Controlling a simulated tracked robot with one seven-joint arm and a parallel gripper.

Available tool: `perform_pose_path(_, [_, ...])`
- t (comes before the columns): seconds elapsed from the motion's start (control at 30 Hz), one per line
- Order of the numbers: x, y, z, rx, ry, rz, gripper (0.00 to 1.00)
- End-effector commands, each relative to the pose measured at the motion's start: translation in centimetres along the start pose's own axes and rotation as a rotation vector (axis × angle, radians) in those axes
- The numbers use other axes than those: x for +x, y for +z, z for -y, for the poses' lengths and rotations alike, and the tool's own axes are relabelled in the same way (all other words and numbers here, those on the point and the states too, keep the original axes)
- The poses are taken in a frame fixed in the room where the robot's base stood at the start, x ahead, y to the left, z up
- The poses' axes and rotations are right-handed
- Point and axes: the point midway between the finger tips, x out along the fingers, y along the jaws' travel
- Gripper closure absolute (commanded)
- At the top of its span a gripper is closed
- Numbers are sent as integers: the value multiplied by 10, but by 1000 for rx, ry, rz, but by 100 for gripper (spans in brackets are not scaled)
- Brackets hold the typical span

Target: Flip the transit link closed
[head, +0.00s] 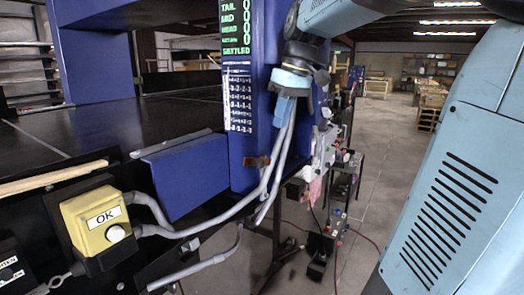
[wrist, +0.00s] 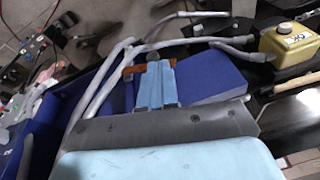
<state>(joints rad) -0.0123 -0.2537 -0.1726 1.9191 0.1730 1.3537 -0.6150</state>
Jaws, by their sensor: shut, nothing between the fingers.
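A small orange-brown bar (head: 256,162), which looks like the transit link, sits low on the face of the blue post (head: 238,168). In the wrist view the bar (wrist: 133,69) lies just beyond my fingertips, partly covered by them, with a dark round knob (wrist: 153,57) showing by its middle. I cannot tell whether the link is open or closed. My gripper (head: 284,112) is light blue, shut and empty. In the head view it is above and right of the bar; its closed fingers (wrist: 155,66) point toward it in the wrist view. Contact cannot be made out.
Grey conduits (head: 278,165) run past the post below my gripper to a yellow OK button box (head: 98,220) at lower left. A blue panel (head: 185,180) juts out beside the post. The dark conveyor (head: 110,130) is at left. Open floor (head: 390,170) lies at right.

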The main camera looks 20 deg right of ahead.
Motion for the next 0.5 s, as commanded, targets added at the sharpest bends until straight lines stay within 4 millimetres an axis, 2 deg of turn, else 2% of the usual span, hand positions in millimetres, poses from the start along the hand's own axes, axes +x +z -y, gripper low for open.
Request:
perform_pose_path(0.2, [-10, -35, -27, -97, -65, 45, 100])
perform_pose_path(0.5, [-16, -60, -45, -182, -117, 74, 100])
